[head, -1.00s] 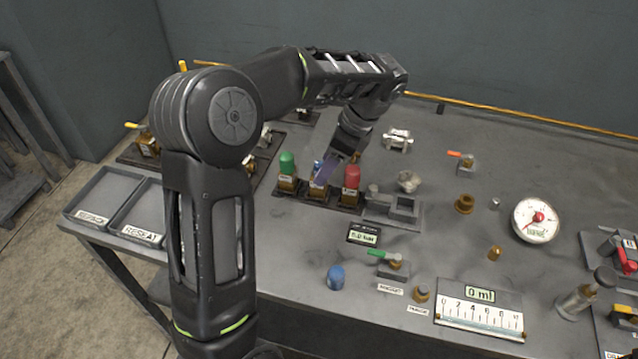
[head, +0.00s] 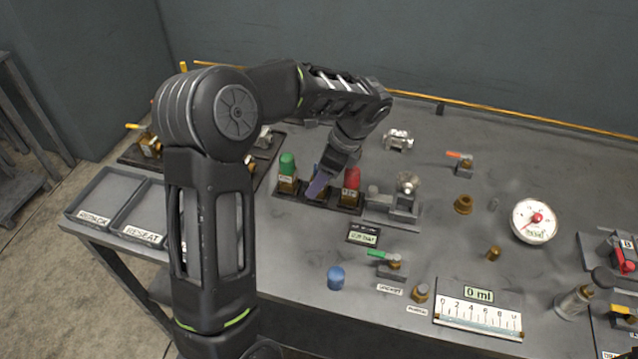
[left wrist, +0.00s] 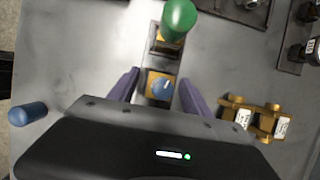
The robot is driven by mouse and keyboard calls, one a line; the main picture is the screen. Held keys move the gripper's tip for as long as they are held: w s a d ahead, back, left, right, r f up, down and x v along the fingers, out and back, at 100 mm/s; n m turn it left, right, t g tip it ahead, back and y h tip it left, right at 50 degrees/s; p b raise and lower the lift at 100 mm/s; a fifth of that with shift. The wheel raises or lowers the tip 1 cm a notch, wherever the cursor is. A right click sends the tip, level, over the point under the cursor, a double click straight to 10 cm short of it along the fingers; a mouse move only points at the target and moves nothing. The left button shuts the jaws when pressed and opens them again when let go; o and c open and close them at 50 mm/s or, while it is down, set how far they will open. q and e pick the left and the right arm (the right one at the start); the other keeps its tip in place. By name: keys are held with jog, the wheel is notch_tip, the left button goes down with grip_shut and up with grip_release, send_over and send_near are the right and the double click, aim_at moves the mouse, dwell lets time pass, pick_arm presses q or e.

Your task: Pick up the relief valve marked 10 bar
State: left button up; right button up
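A row of three valves with brass bodies stands on a dark rack (head: 282,192). The left one is the green-capped valve (head: 287,166); the right one is the red-capped valve (head: 351,183). My left gripper (head: 318,186) is at this middle valve. In the left wrist view its two purple fingers (left wrist: 160,92) stand apart on either side of the brass body, with gaps showing. The green-capped valve (left wrist: 179,18) lies just beyond. I cannot read the valves' markings. My right gripper is out of view.
A steel test block (head: 400,207) stands right of the rack. A small display (head: 363,235), a loose blue cap (head: 336,278) and a green-handled valve (head: 388,262) are in front. A round gauge (head: 535,220) is farther right. Two trays (head: 105,190) sit at the left edge.

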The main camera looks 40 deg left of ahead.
pick_arm(q)
grip_shut()
dwell(0.4)
dwell(0.4)
